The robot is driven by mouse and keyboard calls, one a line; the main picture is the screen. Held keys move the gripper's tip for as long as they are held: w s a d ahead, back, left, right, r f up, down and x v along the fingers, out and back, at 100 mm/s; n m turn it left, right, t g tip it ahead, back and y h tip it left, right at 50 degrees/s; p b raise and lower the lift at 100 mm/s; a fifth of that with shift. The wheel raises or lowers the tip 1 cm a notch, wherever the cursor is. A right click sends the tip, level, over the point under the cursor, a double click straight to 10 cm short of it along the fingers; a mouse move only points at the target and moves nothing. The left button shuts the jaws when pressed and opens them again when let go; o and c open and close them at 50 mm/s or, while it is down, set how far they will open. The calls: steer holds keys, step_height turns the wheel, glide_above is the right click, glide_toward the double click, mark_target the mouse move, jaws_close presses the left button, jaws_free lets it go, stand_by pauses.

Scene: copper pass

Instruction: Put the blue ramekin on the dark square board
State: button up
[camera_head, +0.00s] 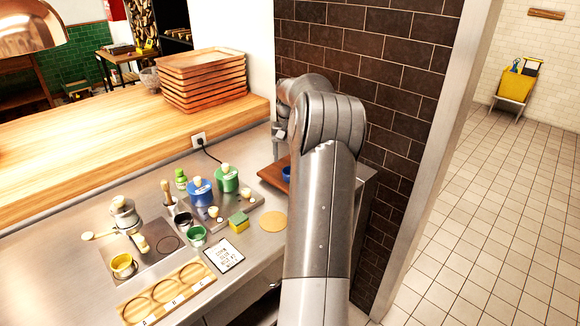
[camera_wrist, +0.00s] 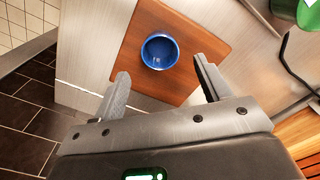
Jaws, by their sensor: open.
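The blue ramekin (camera_wrist: 160,51) is round, upright and looks empty. In the wrist view it rests on the reddish-brown square board (camera_wrist: 192,30), inside its edges. My gripper (camera_wrist: 161,72) is open, with one finger to each side of the ramekin in the picture and visible gaps; neither finger touches it. In the head view my arm covers most of the board (camera_head: 272,177) and part of the ramekin (camera_head: 286,173); my fingers are hidden there.
Left of the board stand a green pot (camera_head: 226,181), a blue pot (camera_head: 200,193), a yellow-green sponge (camera_head: 239,221) and a round tan disc (camera_head: 273,221). A tiled wall (camera_head: 385,70) is close on the right. Stacked trays (camera_head: 205,80) sit on the wooden shelf.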

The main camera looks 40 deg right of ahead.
step_height(320, 180, up, 6)
steer(key=s+a+r+n+t+h, duration=0.15)
steer(key=a+r, duration=0.35)
steer(key=a, duration=0.9)
steer(key=s+a+r+n+t, duration=0.1)
steer(key=s+a+r+n, duration=0.25)
steer(key=a, duration=0.95)
steer(key=s+a+f+n+t, duration=0.1)
steer(key=s+a+f+n, duration=0.1)
steer(key=s+a, duration=0.7)
steer(key=s+a+f+n+t+y, duration=0.1)
steer(key=s+a+f+n+t, duration=0.1)
steer(key=s+a, duration=0.7)
steer(key=shift+s+f, duration=0.5)
steer(key=shift+f, duration=0.3)
steer(key=shift+y, duration=0.25)
